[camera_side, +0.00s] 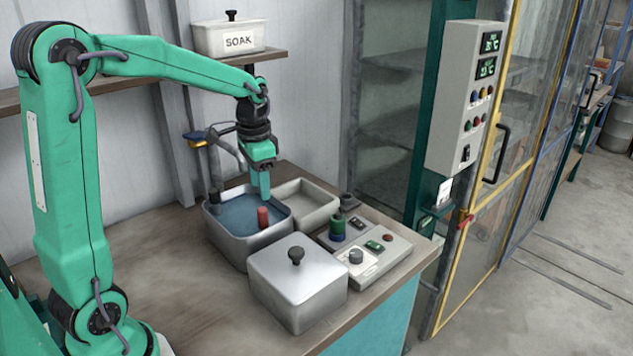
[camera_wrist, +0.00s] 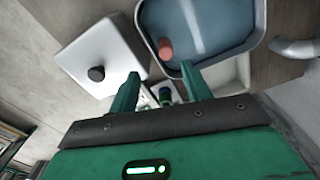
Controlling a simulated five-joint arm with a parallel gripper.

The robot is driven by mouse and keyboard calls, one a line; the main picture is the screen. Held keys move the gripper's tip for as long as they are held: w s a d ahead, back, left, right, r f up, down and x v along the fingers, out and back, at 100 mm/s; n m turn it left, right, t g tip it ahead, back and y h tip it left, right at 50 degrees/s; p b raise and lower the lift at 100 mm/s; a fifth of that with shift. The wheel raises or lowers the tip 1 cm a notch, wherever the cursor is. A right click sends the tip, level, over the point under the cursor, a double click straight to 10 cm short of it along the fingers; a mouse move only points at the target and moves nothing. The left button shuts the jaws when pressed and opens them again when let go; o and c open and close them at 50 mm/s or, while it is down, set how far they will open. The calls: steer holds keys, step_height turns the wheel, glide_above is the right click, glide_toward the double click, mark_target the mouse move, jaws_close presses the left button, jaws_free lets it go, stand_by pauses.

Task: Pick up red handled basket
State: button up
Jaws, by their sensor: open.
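A red handle (camera_side: 263,217) stands upright in the metal basin (camera_side: 232,247) of bluish liquid, near its right side. Any basket below the handle is hidden from the side. In the wrist view the red handle (camera_wrist: 166,50) shows at the near edge of the basin (camera_wrist: 255,38), beyond my fingertips. My gripper (camera_side: 261,188) points down over the basin, just above and behind the handle. In the wrist view my gripper (camera_wrist: 160,80) has its two green fingers spread, with nothing held between them.
A lidded metal box (camera_side: 298,285) with a black knob stands in front of the basin. An empty tray (camera_side: 303,205) is behind it. A curved tap (camera_side: 222,142) rises at the basin's back left.

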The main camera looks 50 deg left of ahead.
mark_target(262, 208)
steer(key=shift+w+a+f, duration=0.25)
steer(key=shift+a+f, duration=0.1)
steer(key=shift+f, duration=1.3)
steer(key=shift+a+f, duration=0.15)
steer(key=shift+f, duration=2.45)
steer(key=shift+w, duration=0.1)
jaws_close()
